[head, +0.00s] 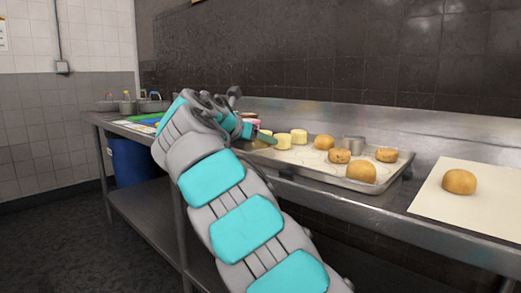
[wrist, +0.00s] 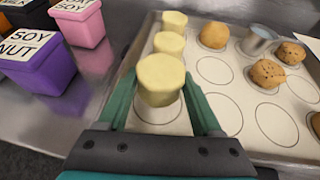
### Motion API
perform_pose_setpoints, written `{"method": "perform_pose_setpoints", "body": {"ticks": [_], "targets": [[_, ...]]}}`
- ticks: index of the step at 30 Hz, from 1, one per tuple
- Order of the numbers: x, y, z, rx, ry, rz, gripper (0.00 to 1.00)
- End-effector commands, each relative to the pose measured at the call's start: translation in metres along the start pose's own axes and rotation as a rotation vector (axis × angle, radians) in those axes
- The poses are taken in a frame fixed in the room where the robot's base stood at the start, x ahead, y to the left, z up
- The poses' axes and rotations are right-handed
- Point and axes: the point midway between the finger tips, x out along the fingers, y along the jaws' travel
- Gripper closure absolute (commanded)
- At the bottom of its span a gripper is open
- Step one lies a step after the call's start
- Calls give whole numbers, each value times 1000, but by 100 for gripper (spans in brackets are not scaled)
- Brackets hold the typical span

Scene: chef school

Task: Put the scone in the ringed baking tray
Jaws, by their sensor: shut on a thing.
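My gripper (wrist: 160,92) is shut on a pale yellow, round, flat-topped scone (wrist: 160,72) in the wrist view. The scone is upright between the teal fingers, over a ring at the near left of the ringed baking tray (wrist: 235,88). Whether its underside touches the tray is hidden. Two similar pale scones (wrist: 169,42) (wrist: 174,20) stand in the same column beyond it. In the head view the tray (head: 345,182) lies on the steel counter, and my arm partly hides the gripper and its left end.
The tray also holds brown buns (head: 361,171), speckled buns (wrist: 267,73) and a metal cup (wrist: 258,40). Several empty rings show. Pink (wrist: 78,20) and purple (wrist: 38,62) labelled tubs stand left of the tray. Another bun (head: 459,181) sits on a pale sheet (head: 430,204) at right.

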Motion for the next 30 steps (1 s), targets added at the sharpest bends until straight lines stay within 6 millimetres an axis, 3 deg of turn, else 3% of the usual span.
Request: {"method": "perform_pose_setpoints", "body": {"ticks": [4, 16, 17, 24, 30], "targets": [[8, -1, -19, -2, 1, -3, 88], [8, -1, -21, 0, 0, -2, 88], [8, -1, -21, 1, 0, -2, 31], [9, 0, -21, 0, 0, -1, 4], [9, 0, -21, 0, 1, -1, 3]]}}
